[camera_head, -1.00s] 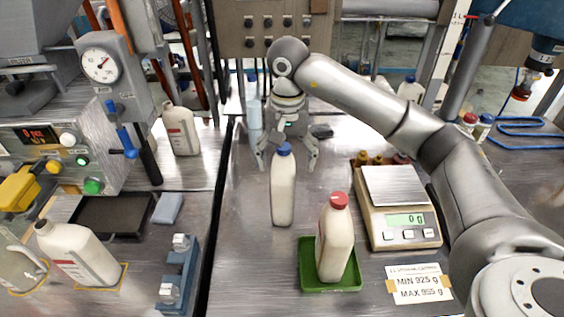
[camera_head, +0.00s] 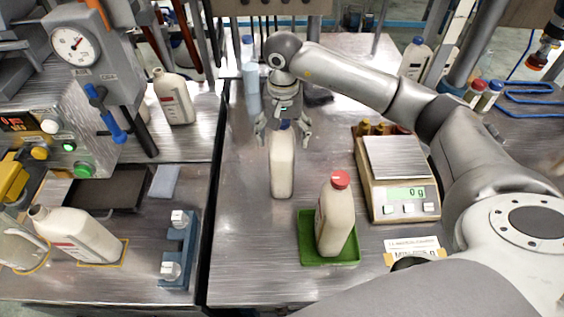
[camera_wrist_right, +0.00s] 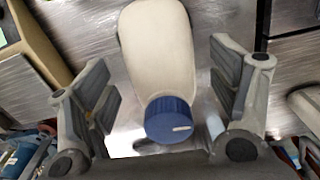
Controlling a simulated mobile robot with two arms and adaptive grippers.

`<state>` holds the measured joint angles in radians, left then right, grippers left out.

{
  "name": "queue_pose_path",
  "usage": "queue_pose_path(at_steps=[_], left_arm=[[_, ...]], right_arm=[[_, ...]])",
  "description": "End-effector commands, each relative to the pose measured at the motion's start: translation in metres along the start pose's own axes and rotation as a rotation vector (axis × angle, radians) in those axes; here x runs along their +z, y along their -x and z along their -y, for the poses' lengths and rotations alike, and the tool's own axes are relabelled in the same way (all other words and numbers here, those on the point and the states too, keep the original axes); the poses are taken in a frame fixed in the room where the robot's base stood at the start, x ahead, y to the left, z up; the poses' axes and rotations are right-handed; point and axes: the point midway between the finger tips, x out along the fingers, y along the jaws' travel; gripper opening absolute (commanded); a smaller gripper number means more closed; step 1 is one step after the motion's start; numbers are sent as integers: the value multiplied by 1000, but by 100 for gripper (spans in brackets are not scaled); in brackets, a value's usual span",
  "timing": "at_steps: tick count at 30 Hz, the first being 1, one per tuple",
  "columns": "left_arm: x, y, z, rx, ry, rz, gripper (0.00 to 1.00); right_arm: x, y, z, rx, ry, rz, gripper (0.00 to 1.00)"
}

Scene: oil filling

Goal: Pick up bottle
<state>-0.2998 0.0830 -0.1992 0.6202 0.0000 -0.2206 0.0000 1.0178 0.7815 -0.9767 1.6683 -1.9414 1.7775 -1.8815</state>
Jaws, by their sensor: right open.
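A white bottle with a blue cap (camera_head: 282,165) stands upright on the metal table in the head view. My right gripper (camera_head: 283,140) is open, with its fingers on either side of the cap and upper part of this bottle. In the right wrist view the bottle's pale body (camera_wrist_right: 158,50) and blue cap lie between the two spread finger pads, with gaps on both sides. A second white bottle with a red cap (camera_head: 335,218) stands on a green tray (camera_head: 312,258). My left gripper is not in view.
A scale (camera_head: 398,190) reading 0 g stands right of the red-capped bottle, with a paper label in front. A blue bracket (camera_head: 178,250) and a capless white bottle (camera_head: 75,235) are at the left. Table front is clear.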

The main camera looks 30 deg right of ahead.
Motion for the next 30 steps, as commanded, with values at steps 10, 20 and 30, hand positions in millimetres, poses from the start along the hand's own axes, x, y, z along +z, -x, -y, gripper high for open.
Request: queue_pose_path(at_steps=[10, 20, 30], left_arm=[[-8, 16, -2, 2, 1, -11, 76], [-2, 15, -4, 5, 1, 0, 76], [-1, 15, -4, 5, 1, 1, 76]], right_arm=[[1, -32, 2, 1, 1, 0, 81], [1, -32, 2, 0, 1, 0, 59], [1, -31, 2, 1, 1, 0, 15]])
